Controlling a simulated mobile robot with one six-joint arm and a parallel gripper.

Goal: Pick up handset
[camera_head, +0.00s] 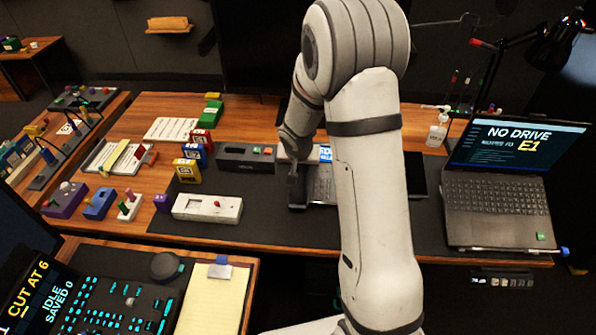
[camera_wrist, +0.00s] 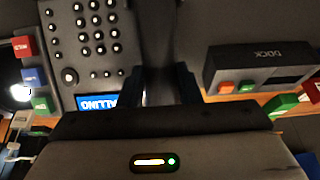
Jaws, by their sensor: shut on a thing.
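My gripper (camera_head: 297,168) is over the desk beside the phone. It is shut on the dark grey handset (camera_head: 297,192), which is mostly hidden by my gripper and arm in the head view. In the wrist view my gripper's dark fingers (camera_wrist: 166,82) close around the handset (camera_wrist: 158,35), which runs away toward the top edge. The phone base (camera_head: 324,186), with its keypad and blue screen, lies just right of the gripper and is partly behind my arm. It also shows at the left of the wrist view (camera_wrist: 92,48). I cannot tell whether the handset is clear of its rest.
A dark dock box (camera_head: 240,157) with orange and green buttons stands left of the gripper. A white switch box (camera_head: 207,208) is front left, with coloured blocks (camera_head: 187,171) behind it. An open laptop (camera_head: 497,200) stands at the right.

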